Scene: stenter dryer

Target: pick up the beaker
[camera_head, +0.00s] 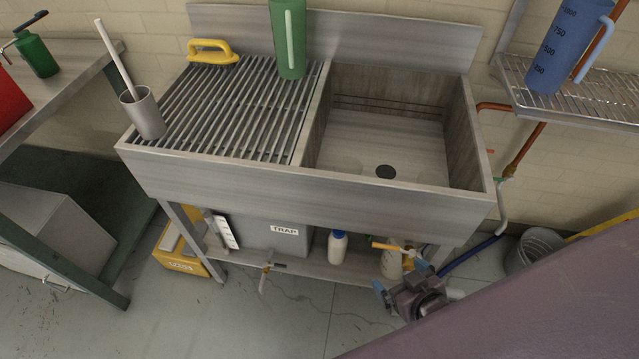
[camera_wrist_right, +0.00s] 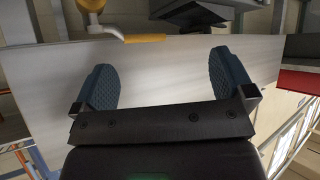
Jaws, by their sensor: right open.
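A grey metal beaker-like cup (camera_head: 145,114) stands, tilted in the picture, at the left front corner of the ribbed drainboard, with a white rod leaning out of it. A blue graduated jug (camera_head: 562,52) on the rack at the upper right and a green jug (camera_head: 288,40) on the drainboard's back right are other vessels. My right gripper (camera_head: 401,279) is low in front of the sink, well right of the grey cup. In the right wrist view its blue fingers (camera_wrist_right: 160,82) are wide apart with nothing between them. My left gripper is out of view.
Below are a TRAP box (camera_head: 262,236), a white bottle (camera_head: 338,246) and a yellow crate (camera_head: 180,255). A green-legged bench stands left. A wire rack (camera_head: 590,98) is at right.

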